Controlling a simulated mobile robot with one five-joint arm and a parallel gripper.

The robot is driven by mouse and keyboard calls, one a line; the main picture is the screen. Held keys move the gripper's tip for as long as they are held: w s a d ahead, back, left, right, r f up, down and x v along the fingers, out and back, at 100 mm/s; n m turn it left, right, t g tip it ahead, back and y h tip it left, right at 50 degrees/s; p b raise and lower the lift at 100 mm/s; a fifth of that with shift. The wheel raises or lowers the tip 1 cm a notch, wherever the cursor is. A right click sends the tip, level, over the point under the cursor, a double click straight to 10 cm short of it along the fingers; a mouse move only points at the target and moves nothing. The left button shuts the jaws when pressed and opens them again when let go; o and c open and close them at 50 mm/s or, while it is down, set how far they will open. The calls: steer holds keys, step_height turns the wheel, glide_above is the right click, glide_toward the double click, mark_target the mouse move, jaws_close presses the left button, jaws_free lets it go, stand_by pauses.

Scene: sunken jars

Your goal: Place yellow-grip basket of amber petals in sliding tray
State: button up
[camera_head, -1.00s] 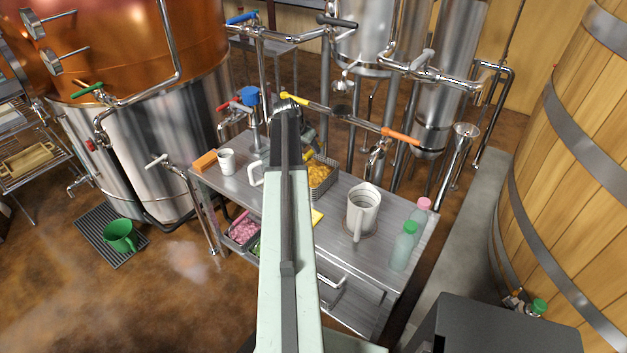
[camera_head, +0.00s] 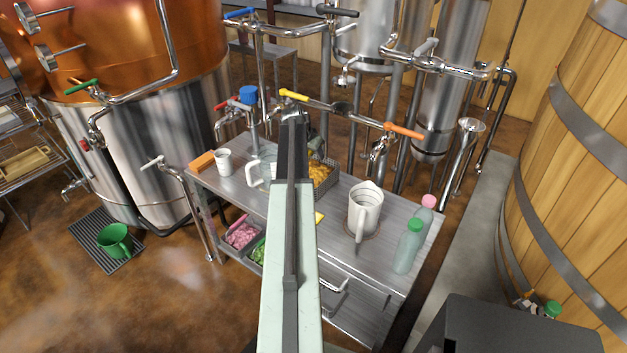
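A wire basket of amber petals (camera_head: 323,172) stands on the steel table, partly hidden behind my arm. A yellow piece (camera_head: 319,217) shows just right of my arm, nearer the table's front edge; I cannot tell whether it is joined to the basket. Below the tabletop, a basket of pink petals (camera_head: 241,236) and some green petals (camera_head: 258,252) sit at the front left; I cannot tell whether a sliding tray holds them. My arm reaches over the table, and its end, near the amber basket, hides most of my gripper (camera_head: 315,142). Its fingers cannot be made out.
On the steel table (camera_head: 384,262) are a white pitcher (camera_head: 365,208), two bottles (camera_head: 409,246), a white mug (camera_head: 223,161), a clear jug and an orange block (camera_head: 202,161). Pipes and valves stand behind. A wooden vat (camera_head: 570,180) is right.

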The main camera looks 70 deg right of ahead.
jaws_close()
stand_by(1.2)
